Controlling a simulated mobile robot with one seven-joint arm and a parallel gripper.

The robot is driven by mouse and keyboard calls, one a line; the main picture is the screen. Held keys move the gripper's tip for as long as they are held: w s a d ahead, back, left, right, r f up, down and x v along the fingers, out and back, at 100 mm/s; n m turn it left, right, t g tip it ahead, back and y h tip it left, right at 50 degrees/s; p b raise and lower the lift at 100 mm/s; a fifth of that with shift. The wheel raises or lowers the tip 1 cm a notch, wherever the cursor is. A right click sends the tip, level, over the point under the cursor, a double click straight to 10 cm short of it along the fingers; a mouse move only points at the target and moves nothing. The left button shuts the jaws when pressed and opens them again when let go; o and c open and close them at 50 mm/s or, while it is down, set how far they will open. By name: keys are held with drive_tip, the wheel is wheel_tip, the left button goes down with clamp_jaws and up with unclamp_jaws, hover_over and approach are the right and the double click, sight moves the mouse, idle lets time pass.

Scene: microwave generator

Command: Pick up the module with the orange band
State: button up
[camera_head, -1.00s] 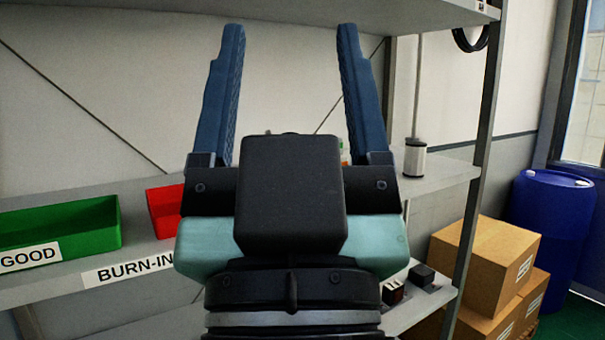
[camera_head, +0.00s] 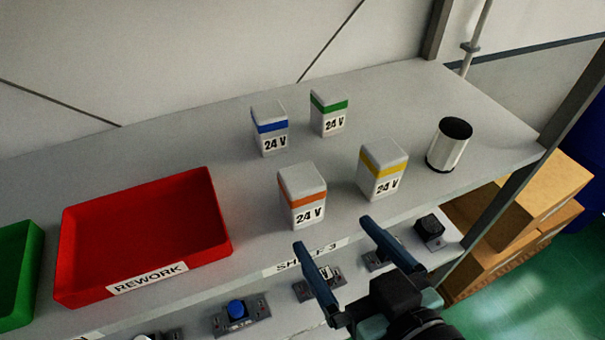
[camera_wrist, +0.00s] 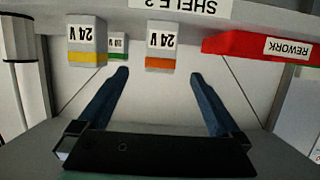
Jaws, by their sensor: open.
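The module with the orange band (camera_head: 302,197) stands upright on the shelf near its front edge, a pale box with a "24 V" label. It also shows upside down in the wrist view (camera_wrist: 160,50), beyond and between my fingers. My gripper (camera_head: 336,235) is open and empty, in front of the shelf edge, a little right of and nearer than the orange-band module, not touching it. In the wrist view, my gripper (camera_wrist: 157,74) has its two blue fingers spread wide.
A yellow-band module (camera_head: 382,169) stands right of the orange one; blue-band (camera_head: 270,130) and green-band (camera_head: 329,113) modules stand behind. A white cylinder with a black top (camera_head: 449,146) is far right. A red REWORK bin (camera_head: 218,235) is left. Devices (camera_head: 237,311) sit on the lower shelf.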

sight(309, 203)
drive_tip(key=b+x, duration=0.2)
drive_tip(key=b, duration=0.2)
drive_tip(key=b+x, duration=0.2)
drive_tip(key=b, duration=0.2)
drive_tip(key=shift+a+f+b, duration=0.25)
drive_tip(key=shift+f+b, duration=0.05)
drive_tip(key=shift+f, duration=0.05)
drive_tip(key=shift+w+b, duration=0.1)
drive_tip(key=shift+b, duration=0.4)
drive_tip(key=shift+w+a+p, duration=0.2)
drive_tip(key=shift+w+p, duration=0.1)
drive_tip(key=shift+w, duration=0.15)
drive_tip(key=shift+w+a+p, duration=0.2)
drive_tip(key=shift+w+p, duration=0.05)
drive_tip(key=shift+w, duration=0.2)
drive_tip(key=p+x, duration=0.2)
drive_tip(key=x, duration=0.3)
drive_tip(key=shift+w+p, duration=0.25)
drive_tip(key=shift+p, duration=0.05)
drive_tip(key=shift+w+a+f, duration=0.1)
drive_tip(key=shift+w+f, duration=0.05)
drive_tip(key=shift+w, duration=0.05)
clamp_jaws()
